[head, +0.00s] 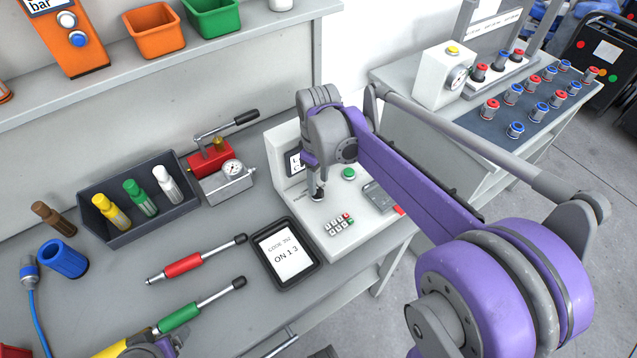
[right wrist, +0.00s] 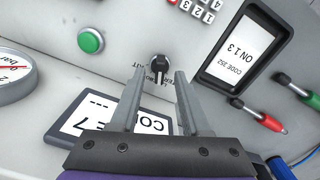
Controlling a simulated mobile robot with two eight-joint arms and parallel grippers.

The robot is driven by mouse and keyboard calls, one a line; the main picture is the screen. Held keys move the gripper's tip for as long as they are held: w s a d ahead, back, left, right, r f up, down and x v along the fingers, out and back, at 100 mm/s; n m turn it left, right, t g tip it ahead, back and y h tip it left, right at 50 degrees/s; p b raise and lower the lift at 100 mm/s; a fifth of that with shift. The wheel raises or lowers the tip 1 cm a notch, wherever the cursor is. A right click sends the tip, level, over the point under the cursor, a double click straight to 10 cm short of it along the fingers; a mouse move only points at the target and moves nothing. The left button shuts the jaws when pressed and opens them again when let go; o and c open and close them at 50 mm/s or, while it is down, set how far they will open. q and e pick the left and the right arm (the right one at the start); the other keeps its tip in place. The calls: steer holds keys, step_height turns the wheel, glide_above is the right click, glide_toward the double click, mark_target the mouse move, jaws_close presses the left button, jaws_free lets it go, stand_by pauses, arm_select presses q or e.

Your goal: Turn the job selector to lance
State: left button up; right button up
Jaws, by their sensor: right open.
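The job selector (right wrist: 159,66) is a small black knob on the white console panel (right wrist: 110,22), with small lettering around it, partly readable as ZERO and AUT. Its exact pointer setting is hard to read. My right gripper (right wrist: 160,76) is open, its fingertips to either side of the knob; I cannot tell whether they touch it. In the head view my right gripper (head: 317,190) points down over the console and largely hides the knob. A purple and grey part of my left arm (head: 160,346) shows at the bottom edge, its jaws unclear.
A green button (right wrist: 91,41), a keypad (head: 340,224) and a display (right wrist: 112,125) are close to the selector. A tablet reading ON 1 3 (head: 314,278) lies beside the console. Red (head: 183,265) and green (head: 180,317) lances lie on the bench.

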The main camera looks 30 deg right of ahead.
mark_target(318, 189)
step_height(318, 189, up, 9)
steer(key=shift+f+p, duration=0.2)
steer(key=shift+p, duration=0.1)
stand_by(0.4)
